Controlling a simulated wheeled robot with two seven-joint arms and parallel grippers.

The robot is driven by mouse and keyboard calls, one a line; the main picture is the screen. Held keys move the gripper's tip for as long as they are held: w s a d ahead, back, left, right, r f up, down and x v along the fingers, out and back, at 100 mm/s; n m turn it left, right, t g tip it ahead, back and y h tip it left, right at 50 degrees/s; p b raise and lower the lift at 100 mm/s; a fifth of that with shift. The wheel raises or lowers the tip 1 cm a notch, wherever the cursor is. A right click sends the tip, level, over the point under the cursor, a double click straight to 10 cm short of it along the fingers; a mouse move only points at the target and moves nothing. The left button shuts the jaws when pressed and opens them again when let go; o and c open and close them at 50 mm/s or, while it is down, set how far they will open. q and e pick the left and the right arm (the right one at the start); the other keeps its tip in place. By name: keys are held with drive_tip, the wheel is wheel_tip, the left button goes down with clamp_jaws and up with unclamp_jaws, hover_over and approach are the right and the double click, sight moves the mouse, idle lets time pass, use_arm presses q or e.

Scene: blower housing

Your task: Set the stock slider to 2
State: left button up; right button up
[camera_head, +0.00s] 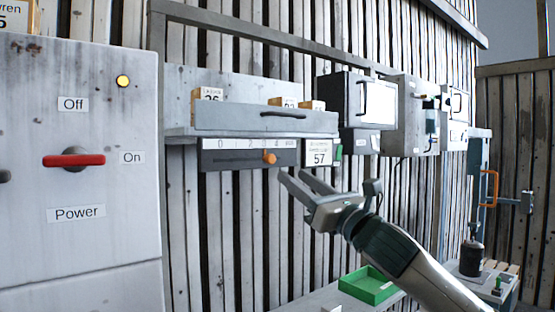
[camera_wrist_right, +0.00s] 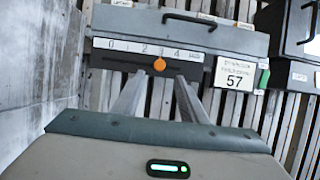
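The stock slider is an orange knob (camera_head: 269,158) on a dark panel (camera_head: 225,160) below a grey drawer. It also shows in the right wrist view (camera_wrist_right: 159,64), just under the 3 of the 0-to-4 number scale (camera_wrist_right: 125,46). My right gripper (camera_head: 293,173) is open and empty, to the right of and slightly below the knob in the head view. In the right wrist view its two fingertips (camera_wrist_right: 160,77) point at the panel, with the knob between and beyond them; contact cannot be told. My left gripper is not in view.
A "57" sign (camera_head: 318,155) hangs right of the panel, with a green piece (camera_head: 338,152) beside it. The grey drawer (camera_head: 245,118) juts out above. A power cabinet (camera_head: 80,250) with a red handle (camera_head: 75,160) stands left. A green tray (camera_head: 368,287) lies below.

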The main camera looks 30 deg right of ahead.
sight(272, 161)
drive_tip(key=p+x, duration=0.2)
drive_tip(key=x, duration=0.4)
drive_tip(key=shift+w+a+r+p, duration=0.1)
drive_tip(key=shift+w+r+p, duration=0.05)
drive_tip(key=shift+w+p, duration=0.2)
drive_tip(key=shift+w+r+p, duration=0.2)
drive_tip(key=shift+w+p, duration=0.1)
drive_tip(key=shift+w, duration=0.4)
